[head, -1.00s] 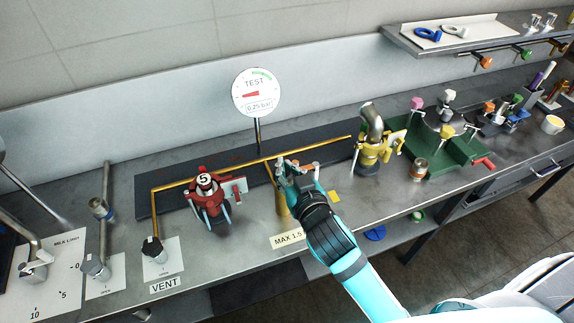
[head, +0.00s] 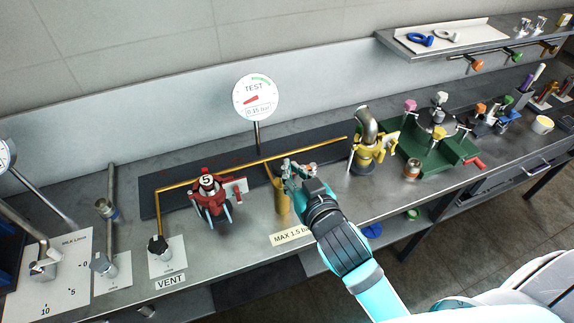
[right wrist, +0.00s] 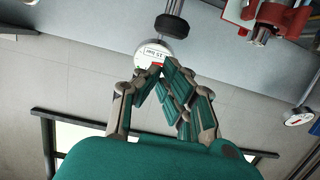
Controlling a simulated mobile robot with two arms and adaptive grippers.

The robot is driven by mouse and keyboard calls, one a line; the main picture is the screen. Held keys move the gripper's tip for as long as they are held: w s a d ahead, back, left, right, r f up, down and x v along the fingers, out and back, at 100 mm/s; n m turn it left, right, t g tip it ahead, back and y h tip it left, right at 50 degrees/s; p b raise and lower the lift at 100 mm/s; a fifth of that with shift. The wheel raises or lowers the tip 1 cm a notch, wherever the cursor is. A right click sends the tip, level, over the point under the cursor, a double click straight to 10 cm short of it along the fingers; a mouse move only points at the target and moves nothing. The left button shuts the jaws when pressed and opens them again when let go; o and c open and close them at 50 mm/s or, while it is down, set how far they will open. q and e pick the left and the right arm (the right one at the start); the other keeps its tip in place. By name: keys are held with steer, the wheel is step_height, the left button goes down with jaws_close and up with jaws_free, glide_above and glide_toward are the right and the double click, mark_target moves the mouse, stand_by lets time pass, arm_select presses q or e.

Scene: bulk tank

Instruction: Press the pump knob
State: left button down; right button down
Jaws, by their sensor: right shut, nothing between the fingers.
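The pump stands on the bench in the head view as an upright brass cylinder (head: 282,205). Its top is largely hidden by my right gripper (head: 297,170), which is shut and empty over it. In the right wrist view the fingers (right wrist: 165,72) are closed together. A black round part on a rod (right wrist: 171,26), seemingly the pump knob, shows beyond the fingertips, apart from them in the picture. I cannot tell the true gap. The round TEST gauge (head: 255,97) reads about 0.15 bar. My left gripper is not in view.
A red clamp-like fitting marked 5 (head: 208,190) stands left of the pump. A yellow fitting with a steel elbow (head: 367,150) and a green tray (head: 440,162) are at right. The vent valve (head: 158,245) is at left. A MAX 1.5 label (head: 291,234) lies in front.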

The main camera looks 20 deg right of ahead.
steer(key=b+v, duration=0.1)
steer(key=v, duration=0.4)
steer(key=shift+w, duration=0.1)
stand_by(0.7)
stand_by(0.6)
